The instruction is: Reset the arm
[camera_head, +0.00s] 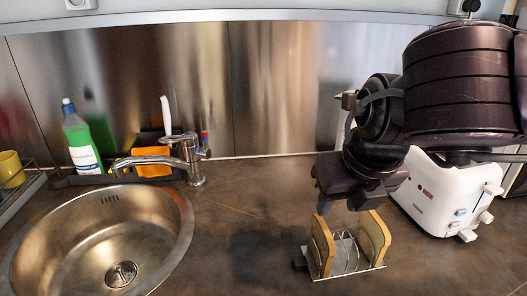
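My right arm (460,85) comes in from the right and reaches over the counter. Its dark gripper (338,205) points down just above a small wire rack (345,270). The two fingers look apart, with nothing seen between them. The rack holds two bread slices, a left one (322,245) and a right one (374,238), standing upright with a gap between them. I cannot tell whether a fingertip touches a slice. My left gripper is not in view.
A white toaster (440,195) stands right of the rack, partly behind my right arm. A round steel sink (60,230) with a tap (190,160) is at the left. A green soap bottle (82,145) stands behind it. The counter (235,215) between sink and rack is clear.

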